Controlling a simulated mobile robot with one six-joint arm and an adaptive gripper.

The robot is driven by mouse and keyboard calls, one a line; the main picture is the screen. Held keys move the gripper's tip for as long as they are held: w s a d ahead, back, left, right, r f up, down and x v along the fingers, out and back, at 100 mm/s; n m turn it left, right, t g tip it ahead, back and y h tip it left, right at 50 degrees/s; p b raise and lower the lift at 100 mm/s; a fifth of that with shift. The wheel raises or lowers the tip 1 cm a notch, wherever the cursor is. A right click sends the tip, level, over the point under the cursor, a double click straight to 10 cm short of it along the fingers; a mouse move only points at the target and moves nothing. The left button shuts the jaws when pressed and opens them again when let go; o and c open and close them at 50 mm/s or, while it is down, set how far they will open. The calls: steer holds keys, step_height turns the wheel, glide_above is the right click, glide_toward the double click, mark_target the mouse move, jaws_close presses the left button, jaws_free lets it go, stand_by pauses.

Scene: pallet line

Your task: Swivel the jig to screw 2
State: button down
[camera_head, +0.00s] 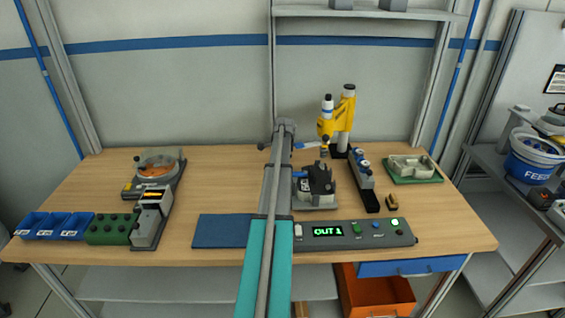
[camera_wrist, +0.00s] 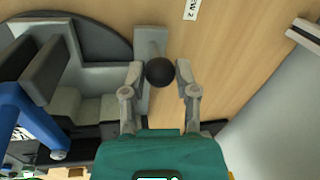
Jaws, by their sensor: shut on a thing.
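My gripper (camera_wrist: 157,70) is shut on a black ball knob (camera_wrist: 160,71) in the wrist view, one finger on each side of it. The knob sits at the end of a short grey lever (camera_wrist: 151,42) beside the grey and dark jig (camera_wrist: 70,72). A white label (camera_wrist: 191,9) on the wood beyond the knob ends in "W 2". In the head view the jig (camera_head: 317,187) stands right of my arm, with a dark part on top. The fingers and knob are not clear there. The yellow screwdriver stand (camera_head: 342,122) is behind the jig.
The control box (camera_head: 372,234) in front of the jig reads "OUT 1". A dark rack (camera_head: 365,180) and green tray (camera_head: 413,169) lie to the right. Blue bins (camera_head: 52,226) are at the left. Bare bench shows at the left middle.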

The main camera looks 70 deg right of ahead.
steer(key=shift+c, duration=2.3)
jaws_free()
steer(key=shift+d, duration=0.25)
steer(key=shift+o, duration=0.4)
steer(key=shift+s, duration=0.1)
steer(key=shift+a, duration=0.1)
steer(key=shift+r, duration=0.1)
